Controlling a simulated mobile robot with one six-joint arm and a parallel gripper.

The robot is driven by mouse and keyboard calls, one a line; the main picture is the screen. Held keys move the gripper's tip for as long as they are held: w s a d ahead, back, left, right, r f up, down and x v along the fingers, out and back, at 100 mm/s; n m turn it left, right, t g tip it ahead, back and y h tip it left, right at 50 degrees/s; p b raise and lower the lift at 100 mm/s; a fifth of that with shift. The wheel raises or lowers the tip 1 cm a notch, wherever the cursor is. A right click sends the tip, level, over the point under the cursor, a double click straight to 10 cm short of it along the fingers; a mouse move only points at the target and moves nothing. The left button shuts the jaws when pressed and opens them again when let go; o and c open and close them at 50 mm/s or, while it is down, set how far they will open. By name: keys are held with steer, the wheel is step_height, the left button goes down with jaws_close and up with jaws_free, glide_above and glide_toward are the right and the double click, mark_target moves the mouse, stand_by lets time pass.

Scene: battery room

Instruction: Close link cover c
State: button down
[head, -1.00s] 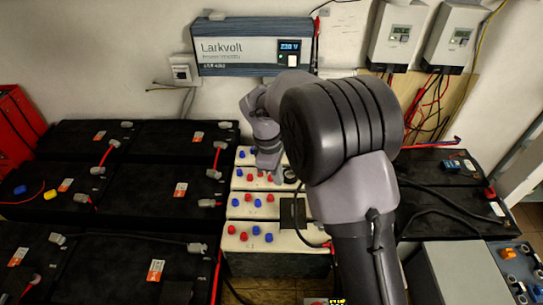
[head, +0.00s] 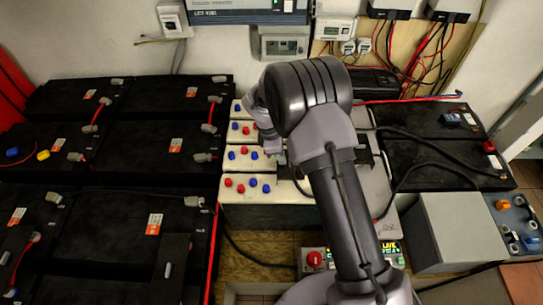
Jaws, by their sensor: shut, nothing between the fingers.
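I cannot pick out link cover c by any label. White-topped batteries (head: 243,154) with red and blue caps stand in a row at the middle. My gripper (head: 276,150) points down at their right side, with its fingers shut and empty, partly lost against my wrist. My arm hides the right part of these white tops, so contact there cannot be told.
Black batteries (head: 130,227) with grey terminal clamps fill the left. More black batteries (head: 436,140) with loose cables lie at the right, near a grey box (head: 452,225). A red-knobbed panel (head: 314,260) is low at the middle.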

steer(key=shift+d, duration=0.25)
steer(key=d+p, duration=0.3)
steer(key=d, duration=0.8)
steer(key=shift+d, duration=0.15)
